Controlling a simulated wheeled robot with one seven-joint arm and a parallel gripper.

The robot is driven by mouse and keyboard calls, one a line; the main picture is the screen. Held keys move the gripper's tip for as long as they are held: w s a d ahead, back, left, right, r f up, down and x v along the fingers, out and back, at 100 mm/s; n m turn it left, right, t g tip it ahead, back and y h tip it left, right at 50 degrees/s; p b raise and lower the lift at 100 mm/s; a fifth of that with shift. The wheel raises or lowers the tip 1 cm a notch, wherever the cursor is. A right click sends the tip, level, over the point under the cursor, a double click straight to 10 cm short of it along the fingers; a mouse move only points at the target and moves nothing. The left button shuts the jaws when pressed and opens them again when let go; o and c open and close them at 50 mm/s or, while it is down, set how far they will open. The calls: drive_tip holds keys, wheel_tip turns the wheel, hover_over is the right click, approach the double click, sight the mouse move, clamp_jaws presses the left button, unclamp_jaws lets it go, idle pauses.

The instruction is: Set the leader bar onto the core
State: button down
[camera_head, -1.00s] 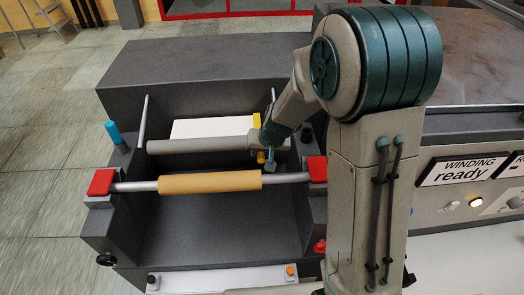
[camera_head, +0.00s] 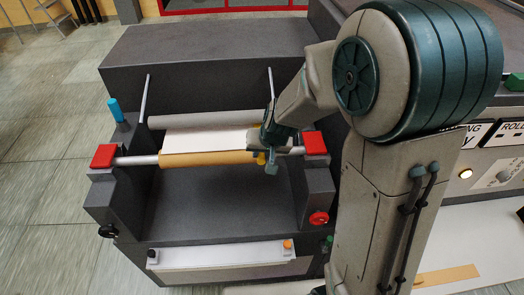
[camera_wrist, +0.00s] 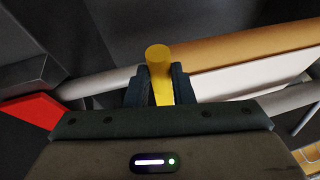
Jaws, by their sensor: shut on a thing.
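The core (camera_head: 205,158) is a tan tube on a grey shaft between two red end blocks. It also shows in the wrist view (camera_wrist: 245,48). My gripper (camera_head: 267,163) is at the core's right end, its fingers shut around a yellow handle (camera_wrist: 160,65); I take this as the leader bar's grip. The handle mostly hides behind my gripper in the head view. A white web (camera_head: 205,142) stretches from the rear grey roller to the core's far side. The bar itself is hard to make out, and I cannot tell whether it touches the core.
Red blocks (camera_head: 104,156) and (camera_head: 314,143) stand at the shaft ends. A blue peg (camera_head: 116,110) stands at left. Two slanted grey rods (camera_head: 148,97) rise behind. A red knob (camera_head: 319,218) is at lower right. The well below the core is clear.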

drive_tip(key=shift+w+d, duration=0.1)
drive_tip(key=c, duration=1.3)
unclamp_jaws()
drive_tip(key=shift+o, duration=0.2)
drive_tip(key=shift+r, duration=0.1)
drive_tip(key=v, duration=1.3)
drive_tip(key=shift+r, duration=0.3)
drive_tip(key=s+d+h, duration=0.1)
drive_tip(key=s+d, duration=0.2)
drive_tip(key=s, duration=0.4)
drive_tip(key=s+d+g+h, duration=0.1)
drive_tip(key=s+d, duration=0.3)
drive_tip(key=s, duration=0.4)
drive_tip(key=shift+d+f+n, duration=0.3)
drive_tip(key=shift+d+f, duration=0.05)
drive_tip(key=shift+f, duration=0.05)
